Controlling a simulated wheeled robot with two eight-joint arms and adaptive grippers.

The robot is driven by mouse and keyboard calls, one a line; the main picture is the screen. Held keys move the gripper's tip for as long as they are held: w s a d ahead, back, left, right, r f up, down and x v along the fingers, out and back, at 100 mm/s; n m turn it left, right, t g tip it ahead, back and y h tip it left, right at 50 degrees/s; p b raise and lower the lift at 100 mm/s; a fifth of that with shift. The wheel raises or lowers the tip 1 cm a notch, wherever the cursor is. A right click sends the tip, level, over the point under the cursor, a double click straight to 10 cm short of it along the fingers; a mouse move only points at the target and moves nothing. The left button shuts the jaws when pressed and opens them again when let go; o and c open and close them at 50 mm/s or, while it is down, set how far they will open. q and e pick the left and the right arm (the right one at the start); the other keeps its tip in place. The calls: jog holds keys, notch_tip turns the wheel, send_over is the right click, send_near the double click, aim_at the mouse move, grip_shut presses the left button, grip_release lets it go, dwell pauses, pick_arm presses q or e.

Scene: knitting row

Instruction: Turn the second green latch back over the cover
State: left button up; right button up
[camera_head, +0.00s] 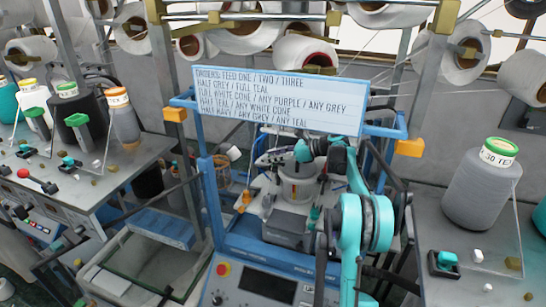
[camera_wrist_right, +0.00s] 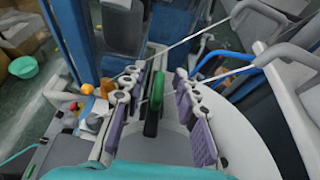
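In the right wrist view, my right gripper (camera_wrist_right: 160,72) is open, with its purple-padded fingers apart. A green latch (camera_wrist_right: 154,102) stands between the fingers, with a gap on each side of it. A grey surface (camera_wrist_right: 147,147) lies around the latch's base; I cannot tell whether it is the cover. In the head view, my teal right arm reaches up to the machine in the blue frame, and my right gripper (camera_head: 272,157) is small near its middle. The latch cannot be made out there. My left gripper does not show.
A white sign (camera_head: 280,100) hangs on the blue frame above the work area. Thin yarns cross the right wrist view.

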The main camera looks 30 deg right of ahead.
notch_tip(320, 180, up, 10)
dwell(0.5)
dwell(0.3)
